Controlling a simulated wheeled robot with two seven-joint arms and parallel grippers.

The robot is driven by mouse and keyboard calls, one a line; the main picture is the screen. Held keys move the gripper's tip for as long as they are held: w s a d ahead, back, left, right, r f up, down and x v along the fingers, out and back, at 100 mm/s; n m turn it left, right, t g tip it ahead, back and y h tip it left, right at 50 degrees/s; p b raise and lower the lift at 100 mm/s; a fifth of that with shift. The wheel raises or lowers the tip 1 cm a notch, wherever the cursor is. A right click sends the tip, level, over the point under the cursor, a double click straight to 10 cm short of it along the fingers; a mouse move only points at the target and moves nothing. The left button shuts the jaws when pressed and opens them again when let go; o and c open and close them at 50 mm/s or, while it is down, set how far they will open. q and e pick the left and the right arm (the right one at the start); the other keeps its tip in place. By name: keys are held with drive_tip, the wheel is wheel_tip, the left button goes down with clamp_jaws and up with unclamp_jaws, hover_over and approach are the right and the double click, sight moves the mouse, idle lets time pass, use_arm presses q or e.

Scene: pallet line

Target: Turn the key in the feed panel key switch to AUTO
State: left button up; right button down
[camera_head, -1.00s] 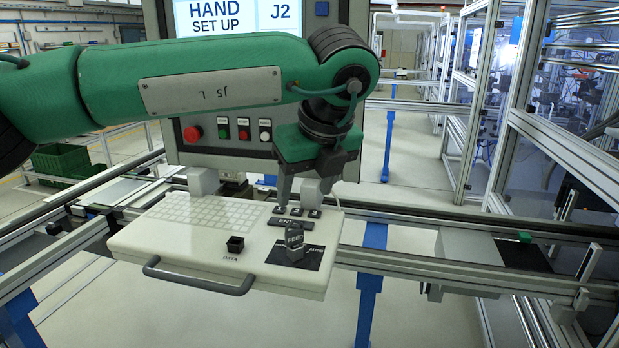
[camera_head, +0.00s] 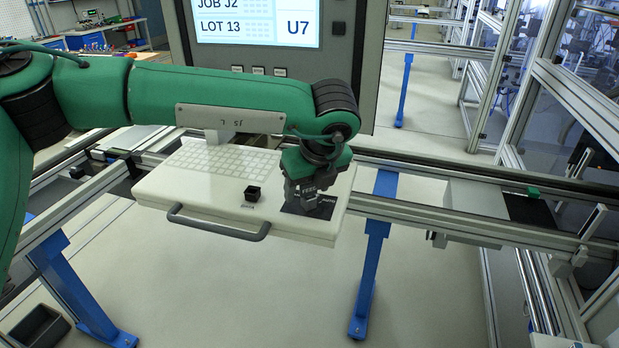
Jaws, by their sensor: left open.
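The white feed panel (camera_head: 215,200) slopes toward me on the rails. At its right end is a black switch plate (camera_head: 293,209) with small print at its right edge, too small to read now. A grey key (camera_head: 311,196) stands on the plate, with its upper part among the fingers. My left gripper (camera_head: 312,190) points down over the key with its jaws open, the fingers close around or beside it. I cannot tell whether they touch it. The key's exact angle is hidden by the gripper. My right gripper is not in view.
A screen (camera_head: 257,22) stands behind my arm.

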use_arm(q)
drive_tip(key=c, duration=1)
drive_tip(key=shift+f+m+b, duration=0.1)
drive_tip(key=shift+m+b, duration=0.2)
drive_tip(key=shift+b, duration=0.25)
drive_tip(key=shift+c, duration=0.3)
drive_tip(key=shift+m+h+b, duration=0.4)
drive_tip(key=shift+m+b, duration=0.6)
drive_tip(key=shift+b, duration=0.05)
drive_tip(key=shift+m+t+h+b, duration=0.3)
drive_tip(key=shift+m+h+b, duration=0.5)
drive_tip(key=shift+m+b, duration=1)
drive_tip(key=shift+m+h+b, duration=0.4)
drive_tip(key=shift+m+b, duration=0.1)
drive_tip(key=shift+m, duration=0.7)
drive_tip(key=shift+m+h, duration=0.3)
drive_tip(key=shift+m, duration=0.4)
